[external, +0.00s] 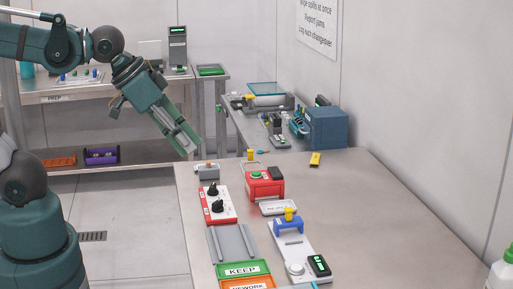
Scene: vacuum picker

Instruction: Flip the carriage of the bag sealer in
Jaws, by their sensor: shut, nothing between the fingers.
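My gripper (188,147) hangs in the air left of the metal table's far end, pointing down and to the right. Its fingers are together and hold nothing. It is apart from everything on the table. I cannot tell for certain which device is the bag sealer. A pale device with a blue bridge-shaped part (288,226) and a yellow knob on top stands at the middle of the near table. A blue box-shaped machine (327,128) stands farther back. Details of any carriage are too small to tell.
The near table (365,205) has free room on its right. A red box with a green button (265,184), a red-and-white knob panel (217,203), a grey railed plate (233,243) and a green KEEP tray (243,269) stand on it. A PREP bench (105,93) stands behind.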

